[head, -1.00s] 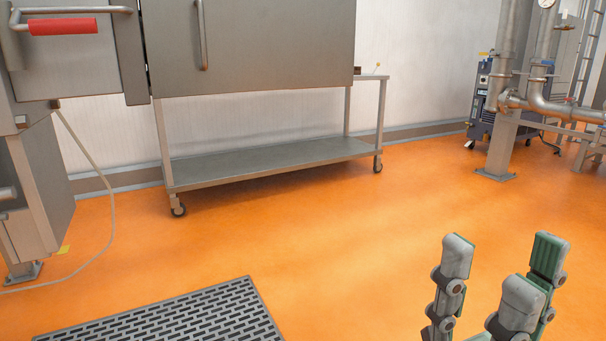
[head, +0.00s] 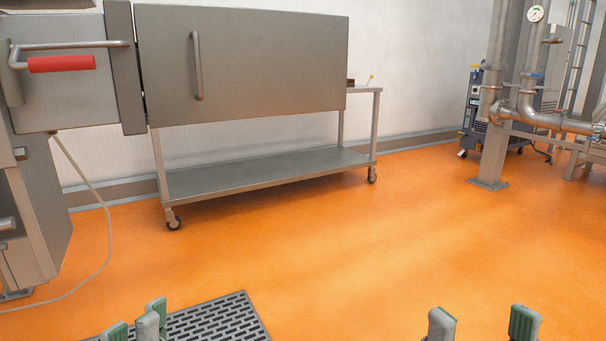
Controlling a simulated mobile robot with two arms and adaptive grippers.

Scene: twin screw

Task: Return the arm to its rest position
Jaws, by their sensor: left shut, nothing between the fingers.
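My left gripper (head: 140,322) shows at the bottom left edge. Its grey and green fingertips are close together, shut, with nothing seen between them. It appears in front of the floor grate. My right gripper (head: 482,324) shows at the bottom right edge, with two fingertips standing well apart over the orange floor. It looks open and empty. The lower parts of both grippers, and both arms, are cut off by the bottom of the picture.
A steel wheeled table (head: 270,175) stands under a big steel cabinet (head: 245,65). A steel machine with a red handle (head: 62,64) is at left. A slotted grate (head: 225,316) lies on the floor. Pipes (head: 497,110) stand at right. The middle floor is clear.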

